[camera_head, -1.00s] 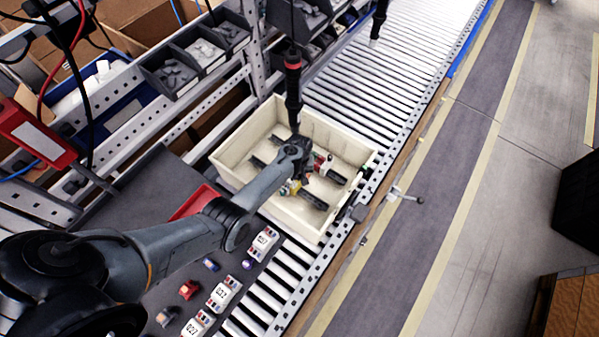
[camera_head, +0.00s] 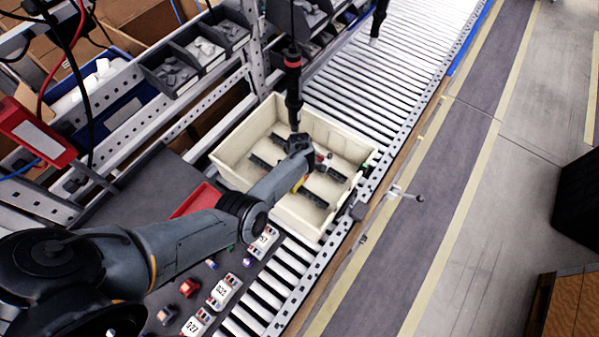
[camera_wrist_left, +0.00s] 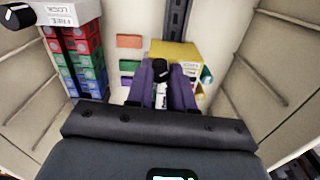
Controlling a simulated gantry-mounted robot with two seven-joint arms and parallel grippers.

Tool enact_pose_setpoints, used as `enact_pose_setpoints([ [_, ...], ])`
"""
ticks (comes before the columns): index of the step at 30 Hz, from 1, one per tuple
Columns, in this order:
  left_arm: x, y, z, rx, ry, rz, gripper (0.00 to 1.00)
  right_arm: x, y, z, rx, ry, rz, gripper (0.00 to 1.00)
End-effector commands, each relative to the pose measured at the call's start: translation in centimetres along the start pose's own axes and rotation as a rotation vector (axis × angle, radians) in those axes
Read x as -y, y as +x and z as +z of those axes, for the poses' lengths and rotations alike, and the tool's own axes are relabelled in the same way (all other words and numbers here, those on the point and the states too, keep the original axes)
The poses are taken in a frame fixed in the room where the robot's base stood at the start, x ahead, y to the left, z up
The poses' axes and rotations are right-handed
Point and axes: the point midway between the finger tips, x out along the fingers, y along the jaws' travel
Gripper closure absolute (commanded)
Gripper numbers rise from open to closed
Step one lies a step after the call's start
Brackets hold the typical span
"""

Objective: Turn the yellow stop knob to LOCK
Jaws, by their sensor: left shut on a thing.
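The yellow stop (camera_wrist_left: 176,53) is a yellow block on a dark rail in the cream tote, with a small white label (camera_wrist_left: 190,68) on it. Its label text is too small to read. A black-topped knob (camera_wrist_left: 160,72) stands at its near side. My right gripper is in neither view.
The tote (camera_head: 235,170) sits on the roller conveyor, with dark rails inside. Red, green and blue blocks (camera_wrist_left: 85,60) stand at left, beside a LOCK/FREE label (camera_wrist_left: 62,14) and black knob (camera_wrist_left: 16,15). A red-banded screwdriver (camera_head: 292,70) hangs close behind my wrist.

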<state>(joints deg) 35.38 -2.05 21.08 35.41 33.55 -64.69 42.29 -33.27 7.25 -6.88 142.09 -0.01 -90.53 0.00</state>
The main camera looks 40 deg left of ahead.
Motion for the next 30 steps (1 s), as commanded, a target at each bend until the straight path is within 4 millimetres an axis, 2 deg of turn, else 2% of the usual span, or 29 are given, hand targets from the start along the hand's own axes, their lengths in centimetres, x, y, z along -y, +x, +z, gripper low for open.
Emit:
enact_pose_setpoints([
  [9, 0.00, 0.04, 0.05, 0.001, -0.093, 0.000, 1.00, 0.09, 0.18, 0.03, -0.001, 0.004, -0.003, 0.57],
  [23, 0.02, 0.03, 0.02, 0.000, -0.105, 0.000, 1.00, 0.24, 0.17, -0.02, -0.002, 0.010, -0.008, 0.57],
  [24, 0.02, 0.03, 0.01, 0.000, -0.105, 0.000, 0.74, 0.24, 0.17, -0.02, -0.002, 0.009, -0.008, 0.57],
  [28, 0.02, 0.02, 0.01, 0.000, -0.105, 0.000, 0.54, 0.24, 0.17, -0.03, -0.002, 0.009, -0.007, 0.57],
  [30, 0.01, 0.02, 0.01, 0.000, -0.104, 0.000, 0.52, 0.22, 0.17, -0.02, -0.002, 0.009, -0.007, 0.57],
])
